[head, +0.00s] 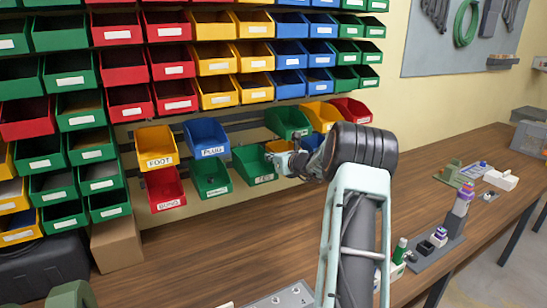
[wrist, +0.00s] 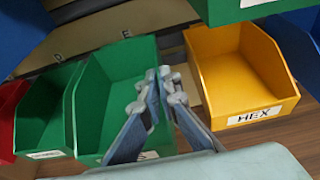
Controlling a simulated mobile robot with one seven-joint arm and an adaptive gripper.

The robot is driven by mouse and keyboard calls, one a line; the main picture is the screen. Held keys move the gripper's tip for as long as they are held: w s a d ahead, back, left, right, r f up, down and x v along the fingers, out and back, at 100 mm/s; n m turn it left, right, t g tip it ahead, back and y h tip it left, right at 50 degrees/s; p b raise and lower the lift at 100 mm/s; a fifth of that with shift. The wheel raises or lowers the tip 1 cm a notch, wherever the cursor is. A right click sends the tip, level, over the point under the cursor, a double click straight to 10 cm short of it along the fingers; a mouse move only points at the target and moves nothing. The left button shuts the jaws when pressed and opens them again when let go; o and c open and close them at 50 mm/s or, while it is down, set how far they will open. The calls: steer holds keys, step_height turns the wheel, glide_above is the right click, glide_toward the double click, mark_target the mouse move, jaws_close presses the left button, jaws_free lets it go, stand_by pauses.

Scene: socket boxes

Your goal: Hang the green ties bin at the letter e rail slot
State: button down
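The green ties bin (wrist: 115,75) is in the middle of the wrist view, upright and empty, with its label mostly hidden by a finger. In the head view the ties bin (head: 252,163) is in the lower row, left of my gripper (head: 288,160). In the wrist view my gripper (wrist: 165,80) has its fingertips close together at the bin's right wall, seemingly pinching it. The rail (wrist: 95,38) behind shows letters that look like D and E, with the E (wrist: 123,34) just above the bin's back edge. Whether the bin hooks onto the rail is hidden.
A green bin (wrist: 42,115) stands close on the left. The yellow HEX bin (wrist: 238,75) is close on the right. The blue PLUG bin (head: 207,138) and a green bin (head: 287,122) hang above. The wooden bench (head: 240,235) below is mostly clear at the front.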

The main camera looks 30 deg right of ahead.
mark_target(266, 151)
steer(key=shift+w+d+p, duration=0.1)
steer(key=shift+w+p, duration=0.45)
steer(key=shift+w, duration=1.25)
steer(key=shift+r+g+p, duration=0.3)
steer(key=shift+r+p, duration=0.15)
steer(key=shift+p, duration=1.15)
steer(key=shift+f, duration=0.2)
steer(key=shift+f+b, duration=0.45)
steer(key=shift+b, duration=0.3)
steer(key=shift+f+b, duration=0.55)
steer(key=shift+b, duration=0.35)
steer(key=shift+f+b, duration=0.4)
steer(key=shift+b, duration=1.6)
steer(key=shift+r, duration=0.1)
steer(key=c, duration=2.1)
jaws_free()
